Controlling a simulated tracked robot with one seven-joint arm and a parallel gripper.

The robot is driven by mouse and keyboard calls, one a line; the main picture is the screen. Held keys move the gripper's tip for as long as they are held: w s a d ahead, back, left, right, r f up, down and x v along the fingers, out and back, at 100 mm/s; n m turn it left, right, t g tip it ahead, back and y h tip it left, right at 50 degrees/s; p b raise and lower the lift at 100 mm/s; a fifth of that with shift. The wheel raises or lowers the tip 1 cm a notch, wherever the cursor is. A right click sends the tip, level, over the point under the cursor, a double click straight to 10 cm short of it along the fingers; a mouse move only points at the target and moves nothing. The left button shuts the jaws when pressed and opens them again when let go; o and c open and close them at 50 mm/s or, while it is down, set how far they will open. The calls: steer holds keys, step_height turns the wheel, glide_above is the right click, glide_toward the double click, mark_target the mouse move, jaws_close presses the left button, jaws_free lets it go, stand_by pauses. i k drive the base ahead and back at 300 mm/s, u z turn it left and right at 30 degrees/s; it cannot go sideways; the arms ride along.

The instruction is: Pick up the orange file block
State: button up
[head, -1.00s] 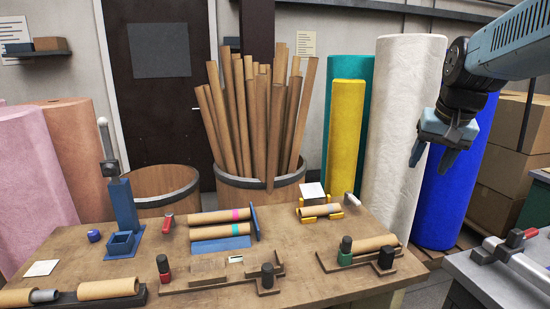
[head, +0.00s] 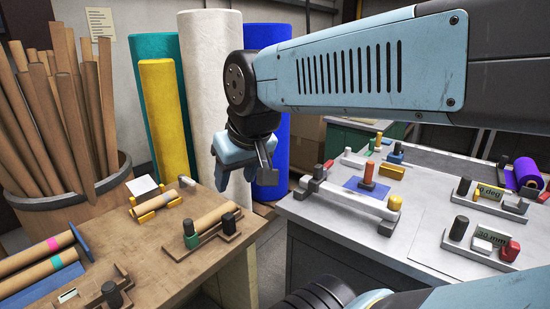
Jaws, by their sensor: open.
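An orange-red upright block (head: 368,173) stands on a blue mat (head: 352,184) on the grey bench to the right. A lower amber-yellow block (head: 392,173) lies just right of it. I cannot tell for certain which one is the orange file block. My gripper (head: 237,178) hangs from the arm with its jaws pointing down, open and empty. It is left of both blocks in the picture, in front of the white and blue felt rolls and apart from the benches.
The grey bench (head: 330,222) carries a rail with clamps (head: 345,198) in front of the mat, and several fixtures to the right. The wooden table (head: 180,260) at left holds tubes and holders. A gap separates the two. My arm crosses above the grey bench.

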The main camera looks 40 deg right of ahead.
mark_target(366, 184)
steer(key=u, duration=1.4)
steer(key=i, duration=0.05)
steer(key=z, duration=2.7)
